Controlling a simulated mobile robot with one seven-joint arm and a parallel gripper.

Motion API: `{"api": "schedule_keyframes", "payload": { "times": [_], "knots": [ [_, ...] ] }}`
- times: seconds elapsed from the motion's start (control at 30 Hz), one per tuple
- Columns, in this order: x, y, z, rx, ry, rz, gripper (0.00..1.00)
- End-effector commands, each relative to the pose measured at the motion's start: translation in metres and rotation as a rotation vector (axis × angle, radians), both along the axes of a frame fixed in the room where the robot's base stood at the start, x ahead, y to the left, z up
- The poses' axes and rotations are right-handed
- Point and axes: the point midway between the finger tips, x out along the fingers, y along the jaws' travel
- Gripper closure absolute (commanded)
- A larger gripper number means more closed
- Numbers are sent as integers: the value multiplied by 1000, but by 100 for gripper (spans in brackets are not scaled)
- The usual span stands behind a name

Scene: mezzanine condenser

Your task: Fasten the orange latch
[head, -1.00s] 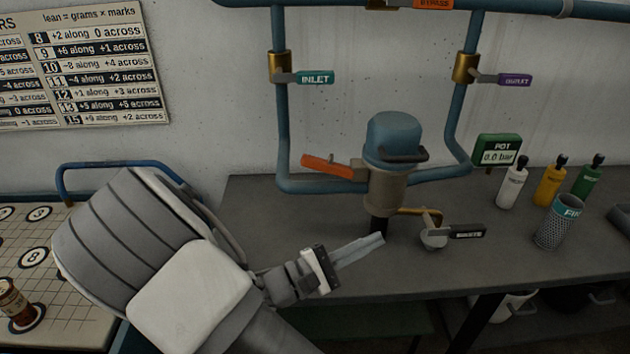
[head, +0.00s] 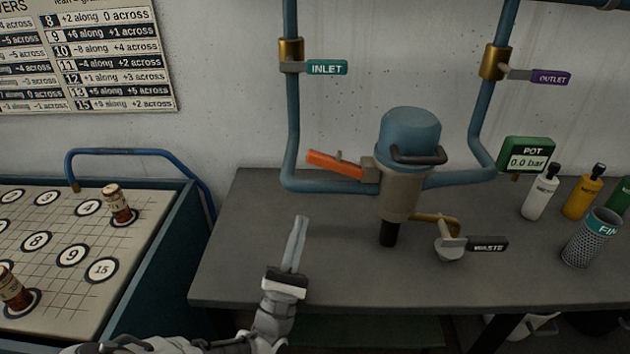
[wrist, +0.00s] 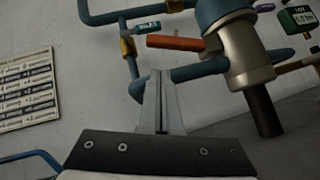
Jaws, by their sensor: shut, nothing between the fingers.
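The orange latch (head: 335,164) is a flat bar on the left side of the pot (head: 400,190), a beige body with a blue domed lid (head: 409,132). The bar sticks out to the left, its free end slightly raised. My gripper (head: 301,222) is shut and empty, pointing up over the bench, below and left of the latch and apart from it. In the wrist view the latch (wrist: 175,42) shows above my fingertips (wrist: 159,75), with the pot (wrist: 243,55) to the right.
Blue pipes with the INLET handle (head: 327,68) and OUTLET handle (head: 550,77) run up the wall. A WASTE handle (head: 487,243) sits low, right of the pot. Bottles (head: 583,192) and a mesh cup (head: 592,238) stand at right. The bench (head: 250,240) is clear at left.

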Motion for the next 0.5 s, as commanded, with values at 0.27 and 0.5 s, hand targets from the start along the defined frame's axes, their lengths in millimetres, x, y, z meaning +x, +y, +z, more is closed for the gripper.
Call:
{"api": "schedule_keyframes", "payload": {
  "times": [0.27, 0.5],
  "knots": [
    [3, -2, 3, 2, 0, -2, 100],
    [28, -12, 27, 3, -2, -4, 100]
  ]
}}
